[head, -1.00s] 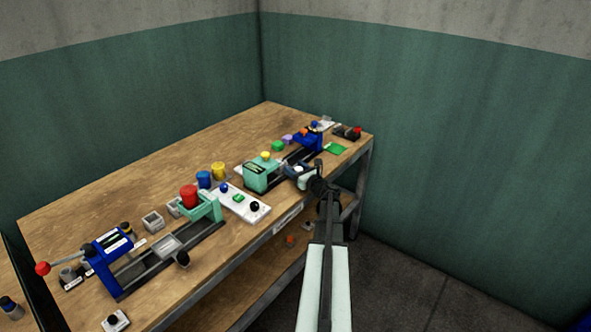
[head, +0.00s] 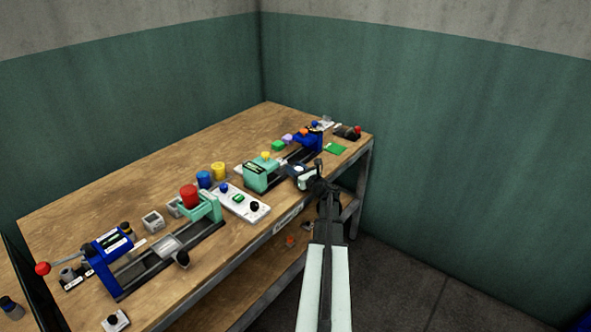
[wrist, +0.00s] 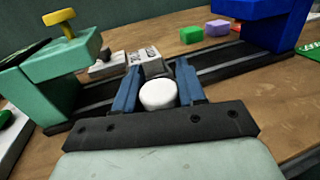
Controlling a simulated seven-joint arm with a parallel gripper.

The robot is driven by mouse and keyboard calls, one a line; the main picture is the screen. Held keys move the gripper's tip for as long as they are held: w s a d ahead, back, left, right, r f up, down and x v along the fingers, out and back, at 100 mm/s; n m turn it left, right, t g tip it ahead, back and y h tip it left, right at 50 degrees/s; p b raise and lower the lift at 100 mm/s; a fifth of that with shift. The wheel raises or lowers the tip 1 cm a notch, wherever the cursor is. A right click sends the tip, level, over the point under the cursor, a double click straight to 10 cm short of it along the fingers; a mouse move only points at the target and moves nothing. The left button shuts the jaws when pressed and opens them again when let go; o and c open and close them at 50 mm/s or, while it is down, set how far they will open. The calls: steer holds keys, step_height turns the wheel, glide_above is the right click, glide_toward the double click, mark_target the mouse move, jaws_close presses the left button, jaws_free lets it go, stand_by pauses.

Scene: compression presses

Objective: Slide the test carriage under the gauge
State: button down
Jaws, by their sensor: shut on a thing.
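My gripper (wrist: 158,82) has its two blue fingers on either side of a white round knob (wrist: 158,96) and is shut on it. The knob stands at the front of the test carriage (wrist: 146,60), a grey metal piece on a dark rail (wrist: 222,66). The mint-green gauge (wrist: 50,78) with a yellow knob stands over the rail to the left of the carriage, which is clear of it. In the head view the gauge (head: 262,175) is left of my gripper (head: 297,171), which largely hides the carriage.
A blue press (wrist: 265,22) stands over the right end of the rail. Green (wrist: 191,35) and purple (wrist: 217,29) blocks lie behind it.

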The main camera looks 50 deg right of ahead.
steer(key=shift+a, duration=0.1)
steer(key=a, duration=0.8)
steer(key=shift+a, duration=0.1)
steer(key=c, duration=0.8)
jaws_free()
steer(key=shift+o, duration=0.2)
steer(key=v, duration=1.3)
steer(key=shift+s, duration=0.4)
